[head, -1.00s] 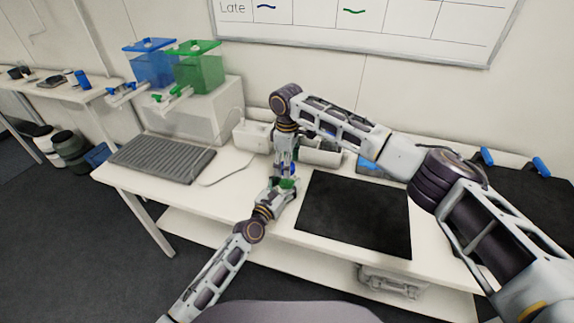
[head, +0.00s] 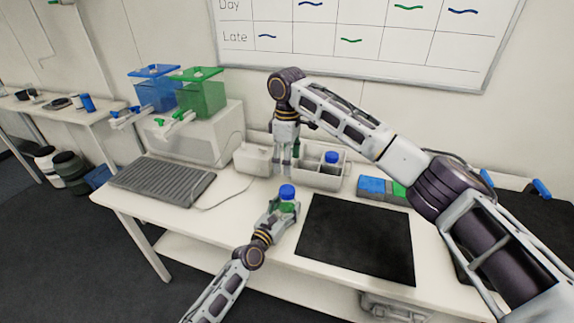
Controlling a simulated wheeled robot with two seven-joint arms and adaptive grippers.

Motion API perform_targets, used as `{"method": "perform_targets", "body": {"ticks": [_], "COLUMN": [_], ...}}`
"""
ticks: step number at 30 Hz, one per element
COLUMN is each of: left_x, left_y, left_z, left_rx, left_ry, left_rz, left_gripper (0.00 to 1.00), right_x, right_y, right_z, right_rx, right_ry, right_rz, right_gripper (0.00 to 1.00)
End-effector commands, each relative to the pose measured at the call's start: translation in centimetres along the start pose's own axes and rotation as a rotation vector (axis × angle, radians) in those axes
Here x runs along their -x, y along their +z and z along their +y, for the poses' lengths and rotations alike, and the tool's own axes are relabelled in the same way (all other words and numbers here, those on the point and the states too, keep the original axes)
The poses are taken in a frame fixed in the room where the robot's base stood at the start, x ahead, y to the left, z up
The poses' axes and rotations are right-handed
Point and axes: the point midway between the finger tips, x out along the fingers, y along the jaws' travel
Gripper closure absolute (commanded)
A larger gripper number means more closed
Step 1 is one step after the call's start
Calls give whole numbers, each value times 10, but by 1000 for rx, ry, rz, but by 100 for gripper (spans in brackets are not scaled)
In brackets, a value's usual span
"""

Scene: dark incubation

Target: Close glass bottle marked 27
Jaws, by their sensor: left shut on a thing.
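A glass bottle with a blue cap (head: 287,191) and green contents stands upright in the jaws of my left gripper (head: 284,207), just left of the black mat. The cap sits on top of the bottle. The gripper is shut on the bottle, low around its body. No number on it can be read. My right gripper (head: 286,166) points down above and behind the bottle, clear of the cap. Its fingers look apart with nothing between them. A second blue-capped bottle (head: 331,159) stands in the pale tray at the back.
The pale tray (head: 318,179) stands at the back, beside a small white box (head: 251,160). A black mat (head: 355,240) covers the table's middle. A grey ribbed pad (head: 162,185) lies at left. Blue and green tanks (head: 202,95) stand behind it. Blue and green blocks (head: 374,188) lie at right.

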Motion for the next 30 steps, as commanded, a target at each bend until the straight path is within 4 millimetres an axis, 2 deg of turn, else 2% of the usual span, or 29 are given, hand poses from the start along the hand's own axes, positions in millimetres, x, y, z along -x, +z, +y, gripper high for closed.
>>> {"method": "perform_targets", "body": {"ticks": [7,8,13,30], "left_x": [0,0,0,5], "left_y": [0,0,0,0], "left_z": [0,0,0,0], "left_rx": [0,0,0,0], "left_ry": [0,0,0,0], "left_rz": [0,0,0,0], "left_gripper": [100,39,17,16], "right_x": [0,0,0,0], "right_y": [0,0,0,0], "right_z": [0,0,0,0], "right_rx": [0,0,0,0], "right_ry": [0,0,0,0], "right_rz": [0,0,0,0], "right_gripper": [30,30,30,30]}}
